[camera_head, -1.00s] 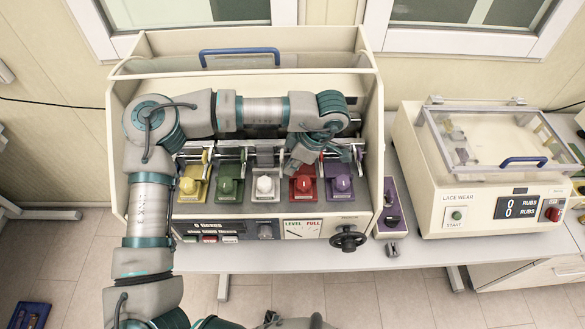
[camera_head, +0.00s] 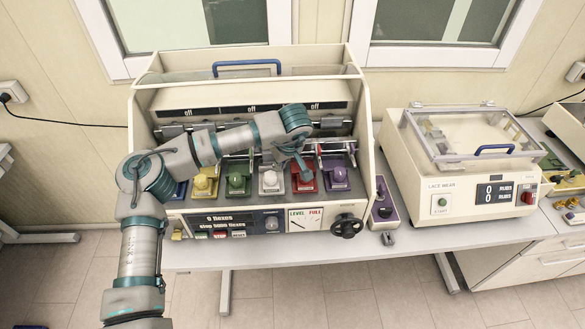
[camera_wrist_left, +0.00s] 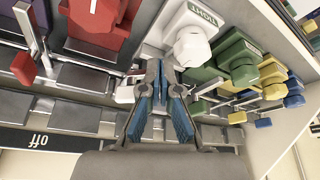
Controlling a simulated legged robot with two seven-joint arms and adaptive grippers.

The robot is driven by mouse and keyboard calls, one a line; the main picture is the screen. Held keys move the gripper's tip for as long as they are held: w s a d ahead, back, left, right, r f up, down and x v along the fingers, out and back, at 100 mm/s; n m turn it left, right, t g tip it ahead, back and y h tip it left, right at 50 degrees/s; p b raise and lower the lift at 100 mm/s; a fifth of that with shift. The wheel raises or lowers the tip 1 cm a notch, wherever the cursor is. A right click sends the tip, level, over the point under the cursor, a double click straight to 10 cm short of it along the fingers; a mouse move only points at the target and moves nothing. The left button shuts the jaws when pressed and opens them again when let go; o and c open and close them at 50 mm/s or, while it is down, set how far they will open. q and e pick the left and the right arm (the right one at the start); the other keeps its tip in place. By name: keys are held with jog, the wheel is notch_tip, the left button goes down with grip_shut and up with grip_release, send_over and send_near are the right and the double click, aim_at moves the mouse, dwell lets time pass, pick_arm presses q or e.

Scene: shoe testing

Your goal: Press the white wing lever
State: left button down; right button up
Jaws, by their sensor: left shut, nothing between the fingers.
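A white clamp unit (camera_head: 270,181) sits in the machine's row between a green and a red one. In the left wrist view it shows as a white body (camera_wrist_left: 190,45) at top centre. A small white lever tab (camera_wrist_left: 124,95) shows just left of my fingers there. My left gripper (camera_wrist_left: 157,70) is shut and empty, its fingertips beside this tab; I cannot tell whether they touch. In the head view, my left gripper (camera_head: 302,166) hangs over the row between the white and red units, and my wrist hides the levers behind. My right gripper is not in view.
Red (camera_head: 304,181), purple (camera_head: 339,178), green (camera_head: 237,182) and yellow (camera_head: 205,184) units stand close by in the row. The machine's side wall (camera_head: 366,150) bounds it at right. A lace wear tester (camera_head: 455,195) stands further right on the table.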

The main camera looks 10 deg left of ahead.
pick_arm(q)
jog(key=shift+w+a+m, duration=0.1)
jog(key=shift+a+m, duration=0.1)
jog(key=shift+m, duration=0.3)
jog(key=shift+w+a+f+m+t+h, duration=0.1)
jog(key=shift+a+f+m+t+h, duration=0.05)
jog(key=shift+m+t+h, duration=0.2)
jog(key=shift+w+a+f+m+h, duration=0.15)
jog(key=shift+a+m, duration=0.1)
jog(key=shift+m, duration=0.35)
jog(key=shift+a+r+m+h, duration=0.1)
jog(key=shift+a+m, duration=0.15)
jog(key=shift+m, duration=0.3)
jog(key=shift+w+d, duration=0.15)
jog(key=shift+d, duration=0.1)
jog(key=shift+w+d+f+p, duration=0.1)
jog(key=shift+w+d+p, duration=0.1)
jog(key=shift+w+p, duration=0.15)
jog(key=shift+d, duration=0.15)
